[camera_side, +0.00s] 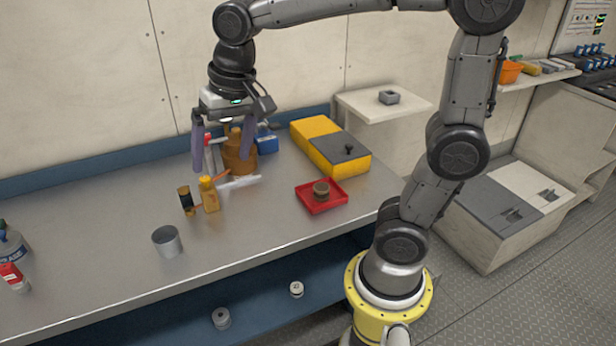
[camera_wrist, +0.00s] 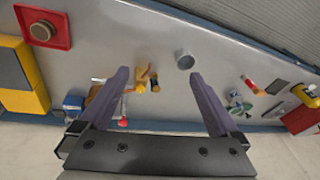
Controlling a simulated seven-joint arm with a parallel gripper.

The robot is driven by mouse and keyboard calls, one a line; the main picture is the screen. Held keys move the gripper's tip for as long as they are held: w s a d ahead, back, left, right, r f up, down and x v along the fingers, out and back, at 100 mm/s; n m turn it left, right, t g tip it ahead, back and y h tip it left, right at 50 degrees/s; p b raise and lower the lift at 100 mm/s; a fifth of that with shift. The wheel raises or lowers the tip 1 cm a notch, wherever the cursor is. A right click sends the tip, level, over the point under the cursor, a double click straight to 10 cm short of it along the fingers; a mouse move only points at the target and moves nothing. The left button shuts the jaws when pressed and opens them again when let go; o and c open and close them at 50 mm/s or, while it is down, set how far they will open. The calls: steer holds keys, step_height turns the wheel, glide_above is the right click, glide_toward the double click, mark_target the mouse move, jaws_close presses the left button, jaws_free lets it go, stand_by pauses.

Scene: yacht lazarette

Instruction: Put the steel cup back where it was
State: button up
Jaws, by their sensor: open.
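The steel cup (camera_side: 167,241) stands on the metal bench near its front edge, left of the middle in the side view. In the wrist view the cup (camera_wrist: 184,60) shows beyond my fingertips, near the bench's front edge. My gripper (camera_side: 211,166) is open and empty, held above the back part of the bench, behind and to the right of the cup. In the wrist view the two fingers of my gripper (camera_wrist: 158,73) stand wide apart with nothing between them. The cup is apart from my gripper.
A yellow bottle (camera_side: 210,195), a dark cylinder (camera_side: 186,201) and a brown jug (camera_side: 238,155) stand below my gripper. A red tray (camera_side: 338,197) holding a round brown item and a yellow box (camera_side: 308,130) are to the right. Bottles (camera_side: 12,243) stand far left. The bench's front left is mostly clear.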

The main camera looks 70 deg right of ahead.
steer(key=s+d+f+n+t, duration=0.1)
steer(key=s+n, duration=0.2)
steer(key=s, duration=0.4)
steer(key=s+d+f+n+t, duration=0.1)
steer(key=s+f+n, duration=0.1)
steer(key=s, duration=0.6)
steer(key=shift+f+n+t, duration=0.25)
steer(key=shift+n+t, duration=0.05)
steer(key=shift+n, duration=0.4)
